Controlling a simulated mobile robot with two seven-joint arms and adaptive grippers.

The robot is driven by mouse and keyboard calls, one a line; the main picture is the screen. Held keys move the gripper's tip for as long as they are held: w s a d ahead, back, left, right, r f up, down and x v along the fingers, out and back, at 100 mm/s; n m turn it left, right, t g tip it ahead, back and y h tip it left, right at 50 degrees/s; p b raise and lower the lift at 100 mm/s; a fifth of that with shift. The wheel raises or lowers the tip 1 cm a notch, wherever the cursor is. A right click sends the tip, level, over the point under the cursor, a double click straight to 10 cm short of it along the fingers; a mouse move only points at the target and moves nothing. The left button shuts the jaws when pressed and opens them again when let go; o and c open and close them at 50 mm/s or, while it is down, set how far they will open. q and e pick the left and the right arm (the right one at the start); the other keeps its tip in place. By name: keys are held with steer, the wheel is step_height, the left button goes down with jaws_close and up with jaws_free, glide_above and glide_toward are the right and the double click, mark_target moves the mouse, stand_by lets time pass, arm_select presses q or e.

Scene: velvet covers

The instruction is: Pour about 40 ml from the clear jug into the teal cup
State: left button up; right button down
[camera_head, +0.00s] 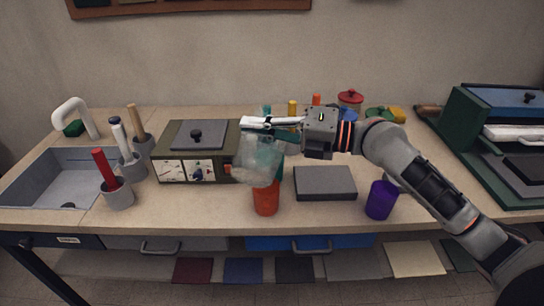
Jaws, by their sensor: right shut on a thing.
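My right gripper (262,126) reaches in from the right and is shut on the clear jug (258,160). The jug is held tilted, high over the bench, with its lower part in front of an orange-red cup (265,200). Whether the jug touches that cup or is over it, I cannot tell. A patch of teal (281,168) shows just right of the jug; whether this is the teal cup I cannot tell, as the jug hides most of it. No stream of liquid can be made out. My left gripper is not in view.
A purple cup (381,199) and a flat grey block (325,183) stand right of the orange-red cup. A green appliance (196,154) is close on the left. Grey holders with tools (117,194) and a sink (50,180) lie further left. The front bench strip is mostly clear.

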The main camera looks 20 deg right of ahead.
steer(key=shift+s+r, duration=0.1)
steer(key=shift+r, duration=0.05)
steer(key=shift+s+a, duration=0.1)
steer(key=shift+s+a, duration=0.15)
steer(key=shift+s, duration=0.3)
steer(key=shift+s, duration=0.1)
steer(key=shift+s, duration=0.1)
